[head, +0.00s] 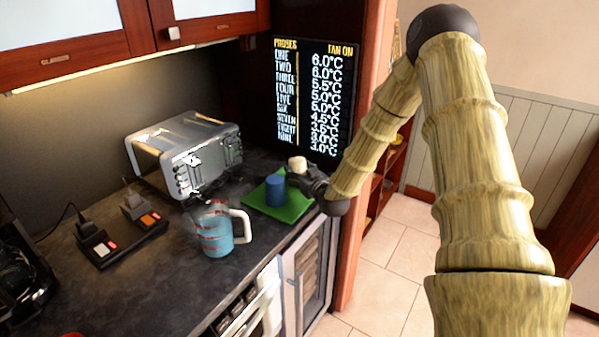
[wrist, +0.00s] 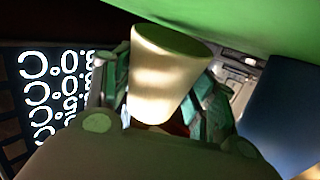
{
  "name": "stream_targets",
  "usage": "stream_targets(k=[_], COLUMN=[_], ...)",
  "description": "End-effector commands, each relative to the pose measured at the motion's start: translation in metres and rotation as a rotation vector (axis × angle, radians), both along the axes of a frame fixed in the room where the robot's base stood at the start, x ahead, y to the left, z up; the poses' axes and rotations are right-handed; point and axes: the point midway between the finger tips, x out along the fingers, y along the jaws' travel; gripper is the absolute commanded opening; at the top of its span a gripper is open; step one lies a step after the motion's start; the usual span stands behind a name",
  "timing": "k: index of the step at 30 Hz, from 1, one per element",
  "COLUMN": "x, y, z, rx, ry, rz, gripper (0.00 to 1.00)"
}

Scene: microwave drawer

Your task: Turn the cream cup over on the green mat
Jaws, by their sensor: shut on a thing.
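The cream cup (head: 297,163) shows small at the back right of the green mat (head: 262,208) in the head view. My gripper (head: 308,180) is shut on it. In the wrist view the cream cup (wrist: 168,78) sits between both fingers, its wider end facing the green mat (wrist: 255,22), which fills the upper right of that tilted picture. The cup looks apart from the mat. I cannot tell whether its green-tinted end face is open or closed. A blue cup (head: 275,188) stands on the mat to the left of my gripper; it also shows in the wrist view (wrist: 275,110).
A measuring jug of blue liquid (head: 215,232) stands in front of the mat at left. A silver toaster (head: 195,155) is behind it. A dark tray with small items (head: 120,240) is further left. A lettered board (head: 315,95) stands behind the mat.

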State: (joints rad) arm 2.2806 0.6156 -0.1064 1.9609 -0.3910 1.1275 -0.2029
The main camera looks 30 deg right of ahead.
Motion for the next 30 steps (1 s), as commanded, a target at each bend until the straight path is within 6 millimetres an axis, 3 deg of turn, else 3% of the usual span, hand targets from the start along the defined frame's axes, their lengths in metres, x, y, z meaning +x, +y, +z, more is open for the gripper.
stream_targets(k=[8,9,13,24,30], x=[0.0,0.0,0.0,-0.002,-0.02], y=[0.0,0.0,0.0,0.0,0.003], z=[-0.001,-0.001,-0.001,-0.001,0.003], rx=[0.0,0.0,0.0,0.001,0.002], ry=[-0.001,-0.001,-0.001,0.0,0.0], rz=[0.0,0.0,0.0,0.0,0.0], gripper=[0.32,0.6,0.82,0.82,0.82])
